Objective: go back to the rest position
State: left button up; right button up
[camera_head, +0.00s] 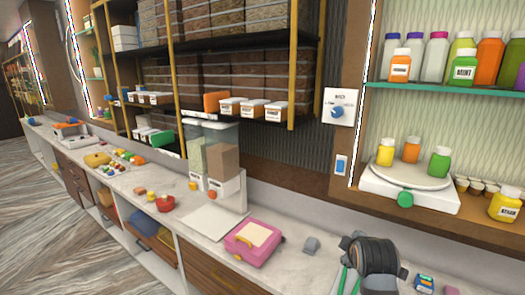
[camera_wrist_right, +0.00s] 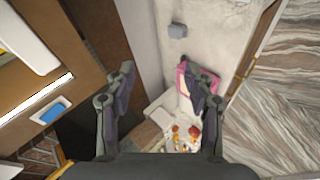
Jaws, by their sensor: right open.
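My right gripper (camera_wrist_right: 163,82) is open in the right wrist view, its two dark fingers spread apart with nothing between them. In the head view a dark part of my right arm shows at the bottom, over the counter; its fingertips are not clear there. My left gripper is not in view. The white counter (camera_head: 310,265) runs below and to the left of it. The pink box (camera_head: 253,243) with a cream top lies on the counter, and it also shows in the right wrist view behind one finger.
The white turntable (camera_head: 410,188) with several bottles stands right. Clear dispensers (camera_head: 222,155) stand at the back. Shelves and a wall dial (camera_head: 338,111) rise behind. Open floor (camera_head: 85,245) lies left.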

jog(key=s+f+m+g+y, duration=0.1)
jog(key=s+f+m+g, duration=0.3)
jog(key=s+f, duration=0.75)
jog(key=s+f+m+g+y, duration=0.15)
jog(key=s+f+m, duration=0.5)
jog(key=s, duration=0.75)
jog(key=s+d+f+g+b, duration=0.15)
jog(key=f+b, duration=0.25)
jog(key=f, duration=1.5)
jog(key=s+d+f+b, duration=0.1)
jog(key=s+f+b, duration=0.25)
jog(key=f, duration=1.65)
jog(key=s+f+g+b, duration=0.1)
jog(key=s+f+b, duration=0.4)
jog(key=s+f, duration=1.2)
jog(key=shift+d+f+h+b, duration=0.3)
jog(key=shift+f+h, duration=0.05)
jog(key=shift+f, duration=0.55)
jog(key=shift+s, duration=0.1)
